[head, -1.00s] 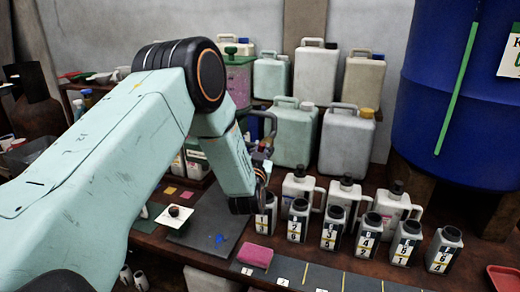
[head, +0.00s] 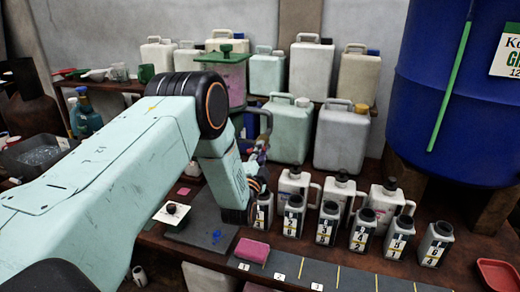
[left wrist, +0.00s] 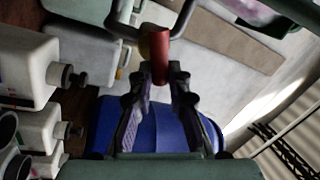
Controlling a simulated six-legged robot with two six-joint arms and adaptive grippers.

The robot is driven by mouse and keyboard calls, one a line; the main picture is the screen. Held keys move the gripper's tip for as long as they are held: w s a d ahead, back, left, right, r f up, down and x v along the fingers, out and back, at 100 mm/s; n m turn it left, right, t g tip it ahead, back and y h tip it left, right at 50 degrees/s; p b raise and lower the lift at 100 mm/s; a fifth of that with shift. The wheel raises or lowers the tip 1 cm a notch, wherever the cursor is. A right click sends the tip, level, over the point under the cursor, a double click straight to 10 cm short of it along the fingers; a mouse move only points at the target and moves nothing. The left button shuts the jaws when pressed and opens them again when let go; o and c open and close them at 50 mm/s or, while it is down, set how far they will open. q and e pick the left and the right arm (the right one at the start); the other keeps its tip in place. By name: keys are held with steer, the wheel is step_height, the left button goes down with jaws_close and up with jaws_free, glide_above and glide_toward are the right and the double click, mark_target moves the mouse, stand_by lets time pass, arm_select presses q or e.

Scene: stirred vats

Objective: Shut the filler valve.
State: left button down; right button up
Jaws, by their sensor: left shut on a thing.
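My left gripper (head: 262,150) reaches over the bench from the left, in front of the large jugs. In the left wrist view its two fingers (left wrist: 161,70) are closed on a short red cylindrical handle (left wrist: 159,44), which shows between and beyond the fingertips. I take this red handle to be the filler valve's. A grey curved bar passes close beside it. In the head view the valve is small and mostly hidden by my arm and gripper, so its exact position cannot be told. My right gripper is not in view.
Several labelled small bottles (head: 326,222) stand in a row right of my gripper, with white handled jugs (head: 343,198) behind. A large blue vat (head: 450,100) stands at the right. A pink block (head: 252,250) lies near the front edge. A red tray (head: 498,272) lies bottom right.

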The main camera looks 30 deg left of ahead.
arm_select(q)
steer(key=shift+f+m+t+h+p, duration=0.2)
steer(key=shift+m+h+p, duration=0.15)
steer(key=shift+m, duration=1)
steer(key=shift+f+m+t+h+p, duration=0.1)
steer(key=shift+f+m+h+p, duration=0.2)
steer(key=shift+m, duration=1.05)
steer(key=shift+r, duration=0.1)
steer(key=c, duration=1.3)
jaws_free()
steer(key=shift+s, duration=0.1)
steer(key=v, duration=1.2)
